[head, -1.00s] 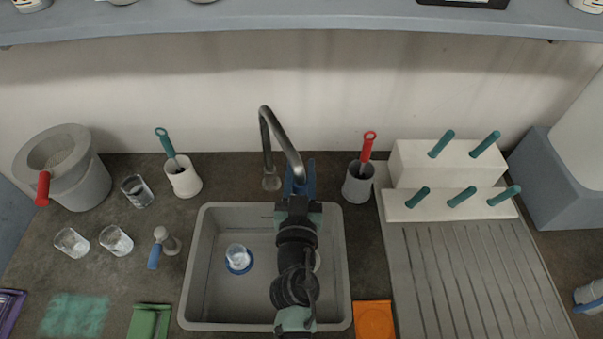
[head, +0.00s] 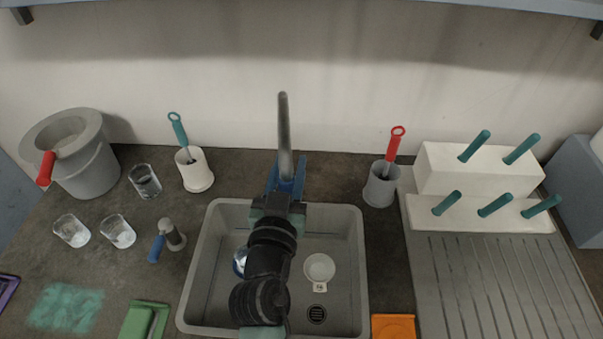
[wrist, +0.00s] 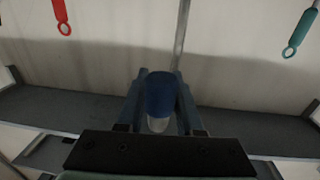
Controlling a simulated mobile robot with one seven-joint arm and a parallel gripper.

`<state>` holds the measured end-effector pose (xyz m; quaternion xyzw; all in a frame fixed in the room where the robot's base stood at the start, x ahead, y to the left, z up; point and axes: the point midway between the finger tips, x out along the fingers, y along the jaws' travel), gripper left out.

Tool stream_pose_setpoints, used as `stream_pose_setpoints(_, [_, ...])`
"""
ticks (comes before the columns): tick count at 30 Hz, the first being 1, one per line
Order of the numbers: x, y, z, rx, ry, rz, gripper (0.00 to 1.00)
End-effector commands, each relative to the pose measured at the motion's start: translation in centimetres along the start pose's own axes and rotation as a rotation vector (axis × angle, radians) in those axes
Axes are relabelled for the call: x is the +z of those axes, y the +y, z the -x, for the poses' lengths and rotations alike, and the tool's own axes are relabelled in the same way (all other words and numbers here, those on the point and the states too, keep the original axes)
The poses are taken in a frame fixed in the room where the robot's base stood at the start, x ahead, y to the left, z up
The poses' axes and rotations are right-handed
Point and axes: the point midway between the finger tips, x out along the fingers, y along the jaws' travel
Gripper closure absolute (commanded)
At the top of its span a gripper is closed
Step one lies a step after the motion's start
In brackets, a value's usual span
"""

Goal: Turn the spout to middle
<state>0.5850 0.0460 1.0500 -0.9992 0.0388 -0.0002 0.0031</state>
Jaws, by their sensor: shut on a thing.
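The grey tap spout (head: 284,125) stands behind the sink (head: 352,270). Its arch now runs straight forward, in line with the middle of the sink. My gripper (head: 287,175) is shut on the spout's front end, above the back part of the sink. In the wrist view, a blue round end piece (wrist: 160,95) sits between the two fingers of my gripper (wrist: 161,78), with a pale tip below it. The grey pipe (wrist: 182,35) rises behind it. The tap's foot is hidden behind the spout and gripper in the head view.
A white strainer (head: 319,268) and a blue-rimmed object (head: 239,261), partly hidden by my arm, lie in the sink. A white brush holder (head: 197,173) stands left of the tap, a grey one (head: 380,188) right. A pegged rack (head: 440,178) is farther right.

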Motion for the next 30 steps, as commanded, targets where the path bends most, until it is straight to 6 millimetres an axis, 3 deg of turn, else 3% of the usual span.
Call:
stream_pose_setpoints(6, [0.5, -1.2, 0.3, -0.003, -0.005, -0.001, 1.00])
stream_pose_setpoints(21, [0.3, -1.5, 0.3, -0.002, -0.007, -0.002, 1.00])
stream_pose_setpoints(22, [0.3, -1.5, 0.3, -0.003, -0.007, -0.002, 0.63])
stream_pose_setpoints(27, [0.2, -1.5, 0.3, -0.002, -0.005, -0.001, 0.34])
stream_pose_setpoints(30, [0.1, -1.4, 0.3, -0.001, -0.003, -0.001, 0.34])
